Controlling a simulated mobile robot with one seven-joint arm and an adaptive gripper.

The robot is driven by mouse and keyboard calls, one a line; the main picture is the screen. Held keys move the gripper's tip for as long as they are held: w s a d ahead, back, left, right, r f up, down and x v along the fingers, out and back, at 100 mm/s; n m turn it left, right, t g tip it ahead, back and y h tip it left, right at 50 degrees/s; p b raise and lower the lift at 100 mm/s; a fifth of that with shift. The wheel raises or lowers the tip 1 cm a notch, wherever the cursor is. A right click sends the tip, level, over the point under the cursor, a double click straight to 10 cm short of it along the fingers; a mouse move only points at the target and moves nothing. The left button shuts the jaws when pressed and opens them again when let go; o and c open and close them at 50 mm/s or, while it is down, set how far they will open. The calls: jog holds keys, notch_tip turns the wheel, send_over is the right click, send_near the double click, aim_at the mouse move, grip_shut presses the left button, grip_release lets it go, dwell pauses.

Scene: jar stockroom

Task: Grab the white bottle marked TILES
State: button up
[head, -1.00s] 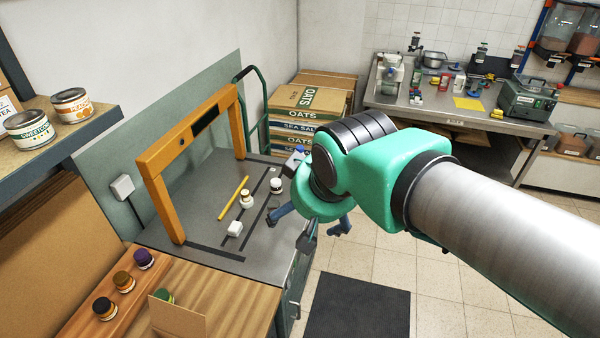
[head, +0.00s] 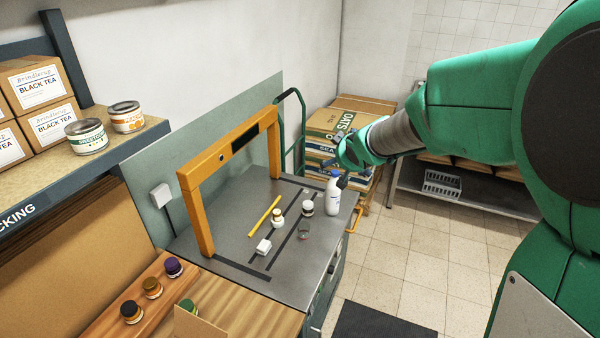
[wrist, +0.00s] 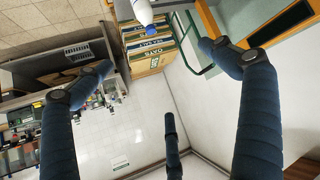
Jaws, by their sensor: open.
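A white bottle with a blue cap (head: 332,196) stands upright near the right end of the grey bench (head: 225,205). Its label is not readable from here. The bottle also shows at the top edge of the wrist view (wrist: 142,12), cut off by the frame, with its cap pointing down in the picture. My gripper (head: 343,166) is at the bottle's upper right in the head view, partly overlapping it. Its dark blue fingers are spread wide and empty in the wrist view (wrist: 155,75); the bottle lies beyond the fingertips, not between them.
An orange arch (head: 188,185) spans the bench. A yellow stick (head: 264,216), two small jars (head: 307,207) (head: 278,217) and a white block (head: 263,247) lie left of the bottle. Stacked cartons (head: 335,122) stand behind.

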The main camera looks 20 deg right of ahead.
jog(key=w+d+f+n+t+y, duration=0.1)
jog(key=w+d+f+y, duration=0.1)
jog(key=w+d+f, duration=0.65)
jog(key=w+d+f+n+t+y, duration=0.15)
jog(key=w+d+f, duration=0.25)
jog(key=f, duration=0.9)
jog(key=t+y, duration=0.1)
jog(key=y, duration=0.1)
send_near(333, 192)
jog(key=d+f, duration=0.4)
jog(key=shift+s+f+m, duration=0.1)
jog(key=shift+f+m, duration=0.05)
jog(key=shift+m, duration=0.1)
jog(key=x, duration=0.8)
jog(key=shift+w+b, duration=0.3)
jog(key=shift+a+f, duration=0.1)
jog(key=shift+a, duration=0.05)
